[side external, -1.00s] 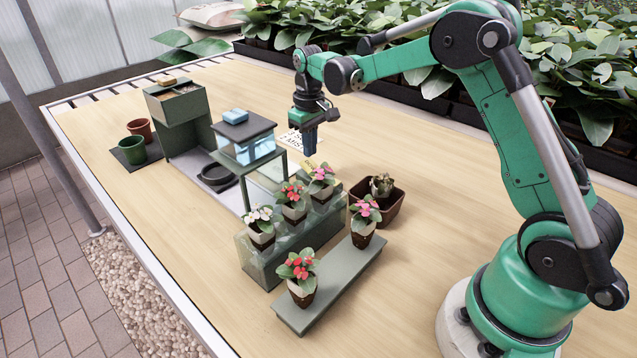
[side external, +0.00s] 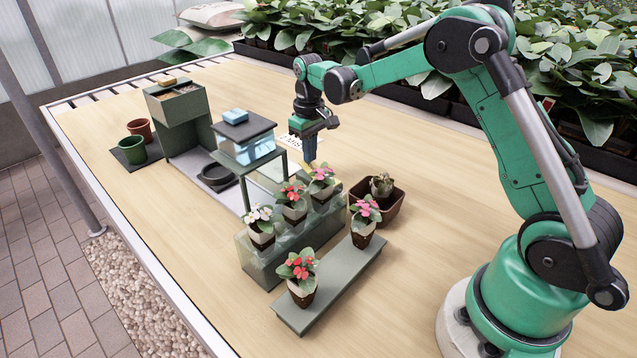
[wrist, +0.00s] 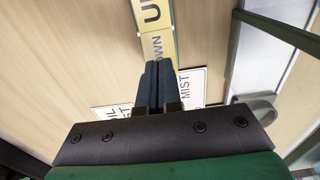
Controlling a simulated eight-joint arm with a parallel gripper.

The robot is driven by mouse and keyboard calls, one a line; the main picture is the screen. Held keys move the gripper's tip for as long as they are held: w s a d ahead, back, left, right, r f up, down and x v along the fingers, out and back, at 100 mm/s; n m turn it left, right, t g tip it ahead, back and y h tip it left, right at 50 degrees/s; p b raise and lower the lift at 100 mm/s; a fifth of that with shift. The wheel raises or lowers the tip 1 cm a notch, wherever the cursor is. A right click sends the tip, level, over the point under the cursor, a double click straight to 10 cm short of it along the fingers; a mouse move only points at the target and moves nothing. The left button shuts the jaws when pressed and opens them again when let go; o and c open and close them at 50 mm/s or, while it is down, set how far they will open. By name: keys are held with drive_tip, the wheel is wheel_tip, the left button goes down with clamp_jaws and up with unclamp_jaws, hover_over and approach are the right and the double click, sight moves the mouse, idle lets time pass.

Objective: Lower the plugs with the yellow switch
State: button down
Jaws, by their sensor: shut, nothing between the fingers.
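The yellow switch (wrist: 151,24) shows in the wrist view as a yellow plate with partly hidden lettering, a "U" at the top and "WN" lower down. My gripper (wrist: 158,64) is shut and empty, its dark blue fingertips over the lettered lower end; whether they touch it I cannot tell. In the side view my gripper (side external: 310,165) points down behind the plugs and hides most of the switch. The plugs are potted flowers in a row above a clear tank (side external: 262,268): white (side external: 259,217), red (side external: 292,190) and pink (side external: 322,176).
A grey-green bench (side external: 335,286) in front holds a red-flowered pot (side external: 299,266) and a pink-flowered pot (side external: 365,211). A brown tub (side external: 394,207) stands to the right. White "MIST" label (wrist: 192,86) lies beside my fingers.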

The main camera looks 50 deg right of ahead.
sight(310, 167)
drive_tip(key=shift+f, duration=0.85)
idle(0.3)
drive_tip(key=shift+r, duration=3.55)
drive_tip(key=shift+s+a+r, duration=0.1)
drive_tip(key=shift+r, duration=0.1)
drive_tip(key=s+a+r+t, duration=0.3)
drive_tip(key=s+a+r, duration=0.2)
drive_tip(key=s, duration=0.1)
drive_tip(key=s+a+f+t, duration=0.1)
drive_tip(key=s+a+t, duration=0.3)
drive_tip(key=s, duration=0.5)
drive_tip(key=shift+s+a+f, duration=0.15)
drive_tip(key=shift+f, duration=0.25)
